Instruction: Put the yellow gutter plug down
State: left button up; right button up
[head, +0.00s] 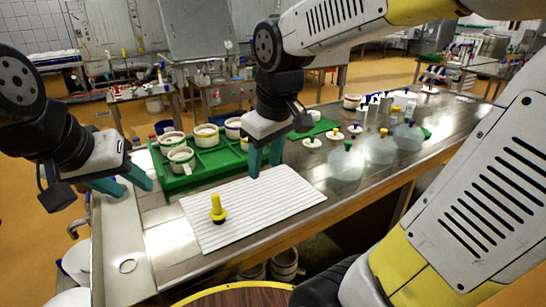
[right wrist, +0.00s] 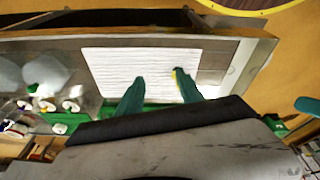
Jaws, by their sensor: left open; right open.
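The yellow gutter plug (head: 217,207) stands upright on its dark base on the white ribbed mat (head: 285,200), near the mat's left part. In the right wrist view a bit of the yellow plug (right wrist: 178,73) shows beside one fingertip, mostly hidden by that finger. My right gripper (head: 264,172) is open and empty above the mat's back edge, to the right of the plug and apart from it in the head view. My left gripper (head: 124,187) is open and empty at the left end of the table, left of the mat.
A green tray (head: 215,160) with several white moulds stands behind the mat. Several clear round vessels (head: 346,165) with coloured caps and small white lidded pieces stand to the right. The mat's right half is bare. The steel table (head: 165,245) has a free strip at its front left.

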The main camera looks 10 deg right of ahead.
jog(key=s+d+r+m+t+y, duration=0.1)
jog(key=s+d+r+m+t, duration=0.1)
jog(key=s+m, duration=0.3)
jog(key=shift+s+d+r+m+t, duration=0.25)
jog(key=shift+d+m+t, duration=0.2)
jog(key=shift+t, duration=0.25)
